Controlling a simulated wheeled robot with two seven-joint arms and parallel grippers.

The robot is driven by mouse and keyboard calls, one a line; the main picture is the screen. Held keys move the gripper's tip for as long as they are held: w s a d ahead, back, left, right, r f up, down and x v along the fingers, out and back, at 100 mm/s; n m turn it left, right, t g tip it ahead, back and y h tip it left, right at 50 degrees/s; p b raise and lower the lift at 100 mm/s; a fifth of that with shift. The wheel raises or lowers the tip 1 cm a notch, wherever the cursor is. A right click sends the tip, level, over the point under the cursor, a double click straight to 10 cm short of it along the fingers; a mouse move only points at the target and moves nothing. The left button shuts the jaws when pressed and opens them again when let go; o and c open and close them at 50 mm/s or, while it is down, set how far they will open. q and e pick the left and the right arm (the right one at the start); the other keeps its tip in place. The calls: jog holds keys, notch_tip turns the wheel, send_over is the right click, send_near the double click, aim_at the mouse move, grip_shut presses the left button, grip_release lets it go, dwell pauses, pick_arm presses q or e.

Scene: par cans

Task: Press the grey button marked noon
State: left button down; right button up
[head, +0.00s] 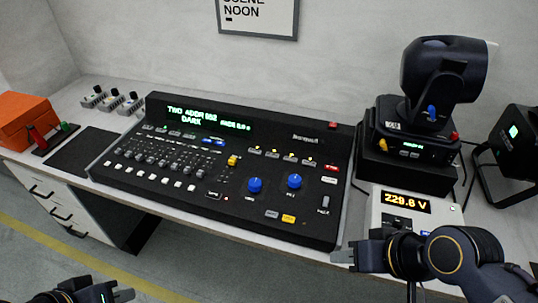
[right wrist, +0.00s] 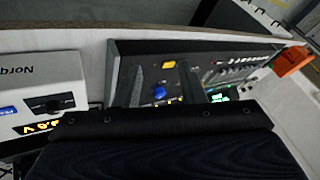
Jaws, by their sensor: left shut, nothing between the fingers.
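The black lighting console (head: 225,170) lies on the bench. Its green display (head: 195,117) reads roughly "TWO ADDR 052 DARK". Small buttons cover its panel, among them a grey button (head: 272,214) beside a yellow one (head: 289,218) near the front edge. Their labels are too small to read, so I cannot tell which is marked noon. My right gripper (head: 345,256) is open and empty, right of the console's front right corner. Its two spread fingers (right wrist: 162,88) show in the right wrist view. My left gripper (head: 124,295) is shut and empty, low at the left, away from the console.
A power unit (head: 405,203) reading about 229.6 V sits right of the console, near my right arm. Behind it, a moving-head lamp (head: 440,85) stands on a black box. An orange case (head: 28,118) is at far left. A wall sign (head: 258,15) reads "SCENE NOON".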

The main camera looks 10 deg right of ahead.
dwell(0.4)
grip_shut()
dwell(1.6)
